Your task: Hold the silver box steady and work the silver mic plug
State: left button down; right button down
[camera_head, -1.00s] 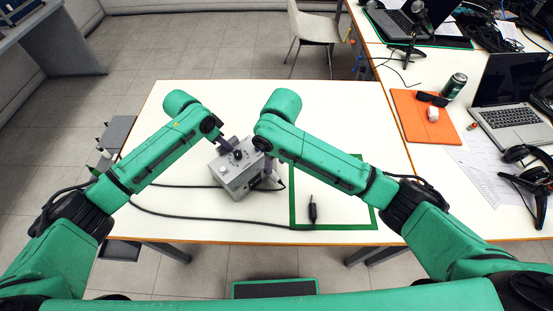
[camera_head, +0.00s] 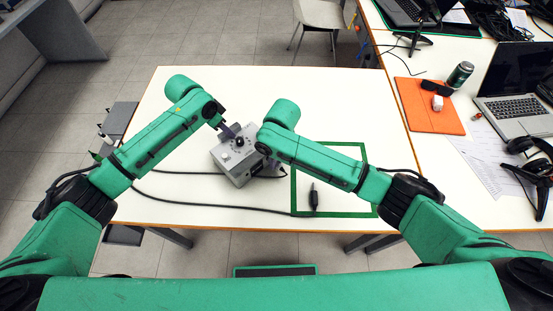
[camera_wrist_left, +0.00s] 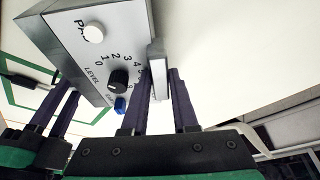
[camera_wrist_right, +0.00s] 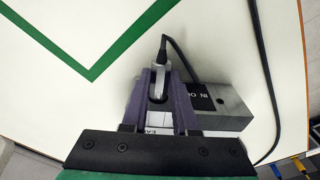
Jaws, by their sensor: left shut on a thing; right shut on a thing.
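The silver box (camera_head: 238,164), with a dial and white knob on its face, sits tilted in angle on the white table. My left gripper (camera_wrist_left: 160,85) is shut on the box's edge beside the dial. My right gripper (camera_wrist_right: 160,85) is shut on the silver mic plug (camera_wrist_right: 158,82) at the box's side, near the label reading IN. A black cable leaves the plug's dark end. The plug's tip is hidden by the fingers, so I cannot tell whether it is in the socket.
A second, black plug (camera_head: 314,196) lies inside the green outline (camera_head: 295,185) right of the box. Its black cable (camera_head: 215,206) runs along the table's front. The back of the table (camera_head: 290,95) is clear. An orange folder and laptop are on the right-hand table.

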jog(key=shift+s+d, duration=0.2)
jog(key=shift+s+d, duration=1.6)
jog(key=shift+s, duration=0.2)
pick_arm(q)
jog(key=c, duration=0.6)
grip_release()
pick_arm(e)
jog(key=s+d+r, duration=0.3)
jog(key=d+r, duration=0.2)
jog(key=r, duration=0.1)
jog(key=shift+s, duration=0.1)
pick_arm(q)
jog(key=v, duration=1.2)
jog(key=shift+w, duration=0.1)
